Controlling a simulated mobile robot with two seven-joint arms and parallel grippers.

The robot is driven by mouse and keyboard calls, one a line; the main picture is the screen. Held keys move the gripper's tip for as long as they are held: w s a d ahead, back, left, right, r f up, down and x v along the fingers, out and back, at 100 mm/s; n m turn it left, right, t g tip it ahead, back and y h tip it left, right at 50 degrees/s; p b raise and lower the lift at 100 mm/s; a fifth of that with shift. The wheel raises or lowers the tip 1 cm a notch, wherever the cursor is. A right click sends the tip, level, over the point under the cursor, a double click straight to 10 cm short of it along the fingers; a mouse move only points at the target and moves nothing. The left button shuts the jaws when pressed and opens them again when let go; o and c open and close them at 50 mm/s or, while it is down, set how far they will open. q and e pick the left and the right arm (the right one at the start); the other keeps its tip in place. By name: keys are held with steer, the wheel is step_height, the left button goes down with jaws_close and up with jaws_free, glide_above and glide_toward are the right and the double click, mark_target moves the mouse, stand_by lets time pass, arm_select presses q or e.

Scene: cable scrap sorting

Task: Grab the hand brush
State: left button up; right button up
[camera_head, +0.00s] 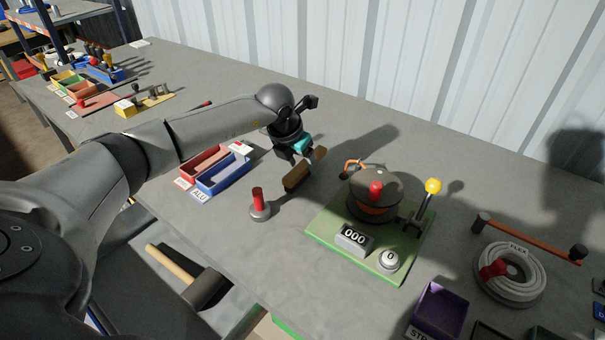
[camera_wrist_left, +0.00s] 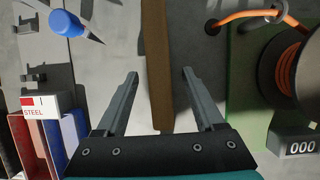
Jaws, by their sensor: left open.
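The hand brush (camera_head: 296,177), a long narrow brown wooden thing, lies on the grey table right of the blue bin. My left gripper (camera_head: 296,156) is directly over it, pointing down, open and empty. In the left wrist view the brush (camera_wrist_left: 157,60) runs upright through the picture between the two spread fingers of my gripper (camera_wrist_left: 160,74), with a gap on each side. How far the fingertips are above the brush is hard to tell. My right gripper is not in view.
Red (camera_head: 208,160) and blue (camera_head: 224,176) bins stand left of the brush. A red-handled weight (camera_head: 259,204) stands in front. A green board (camera_head: 322,228) with a cable reel (camera_head: 375,196) and counter (camera_head: 354,238) is close on the right.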

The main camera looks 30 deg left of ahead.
arm_select(q)
steer(key=shift+w+f, duration=0.2)
steer(key=shift+f, duration=0.35)
steer(key=shift+f, duration=0.25)
stand_by(0.4)
jaws_close()
stand_by(0.3)
